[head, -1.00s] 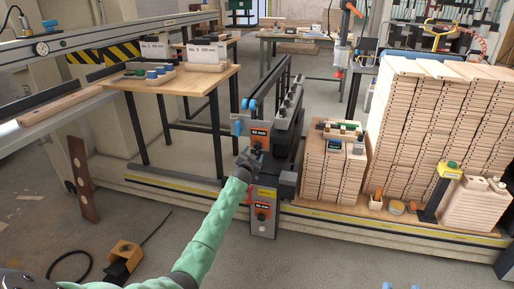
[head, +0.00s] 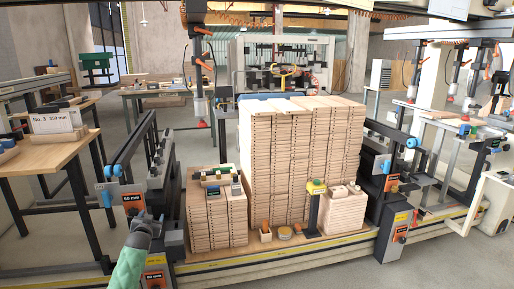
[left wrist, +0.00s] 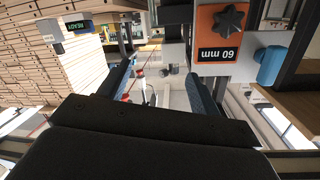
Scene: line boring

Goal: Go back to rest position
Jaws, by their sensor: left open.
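My left gripper (head: 145,222) shows at the lower left of the head view, on the end of my green arm. It is close in front of the left machine post with the orange 60 mm label (head: 132,200). In the left wrist view, its two fingers stand apart with nothing between them, and the orange 60 mm plate (left wrist: 222,35) with its black star knob is close by at the upper right. I cannot tell whether the gripper touches the post. My right gripper is not in view.
Tall stacks of wooden boards (head: 300,150) stand on the machine bed at the middle. A lower stack (head: 215,215) carries a small tray. A second machine post (head: 395,205) stands at the right. A wooden table (head: 45,155) with a No. 3 sign is at the left.

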